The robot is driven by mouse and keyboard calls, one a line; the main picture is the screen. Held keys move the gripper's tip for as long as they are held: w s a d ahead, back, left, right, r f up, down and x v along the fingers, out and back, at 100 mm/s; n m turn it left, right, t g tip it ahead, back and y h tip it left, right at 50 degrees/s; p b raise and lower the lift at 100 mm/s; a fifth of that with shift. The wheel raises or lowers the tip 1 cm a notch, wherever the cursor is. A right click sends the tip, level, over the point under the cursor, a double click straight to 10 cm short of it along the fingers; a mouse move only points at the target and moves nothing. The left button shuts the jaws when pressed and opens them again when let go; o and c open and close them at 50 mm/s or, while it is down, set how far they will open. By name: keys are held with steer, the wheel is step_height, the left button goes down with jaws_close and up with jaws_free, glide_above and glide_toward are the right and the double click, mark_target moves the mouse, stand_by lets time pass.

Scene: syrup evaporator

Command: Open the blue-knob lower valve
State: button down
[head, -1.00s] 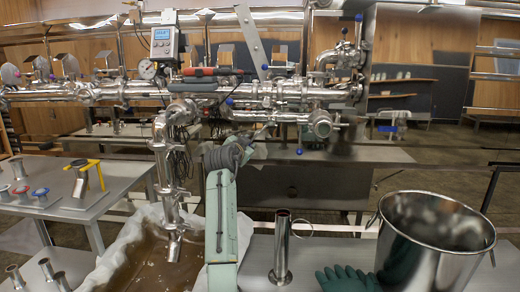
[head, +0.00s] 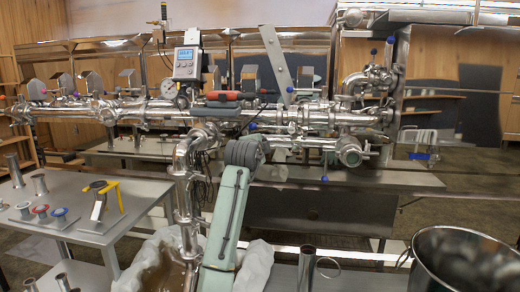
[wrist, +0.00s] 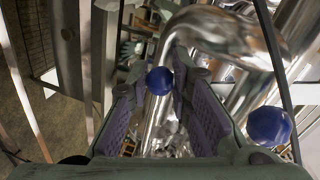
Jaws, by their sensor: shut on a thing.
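A blue ball knob (wrist: 159,81) sits between my gripper's fingertips (wrist: 160,72) in the wrist view. The fingers, with purple ribbed pads, are shut on it. A second blue knob (wrist: 269,126) shows larger at the right, outside the right finger. In the head view my green arm rises in front of the steel pipework (head: 260,112), and its grey end hides my gripper. A blue knob (head: 252,126) shows just above that grey end; I cannot tell if it is the held one. Another blue knob (head: 324,179) hangs under the right-hand valve.
A side table (head: 130,212) at left carries small fittings and a yellow-handled part. A steel pot (head: 465,258) and an upright steel tube (head: 306,270) stand at front right. A control box (head: 187,62) and a gauge (head: 168,90) sit above the pipes.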

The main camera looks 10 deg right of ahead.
steer(key=shift+r+m, duration=0.3)
steer(key=c, duration=1.6)
jaws_free()
steer(key=shift+d, duration=0.1)
steer(key=shift+c, duration=0.2)
steer(key=shift+o, duration=1)
steer(key=shift+f, duration=0.1)
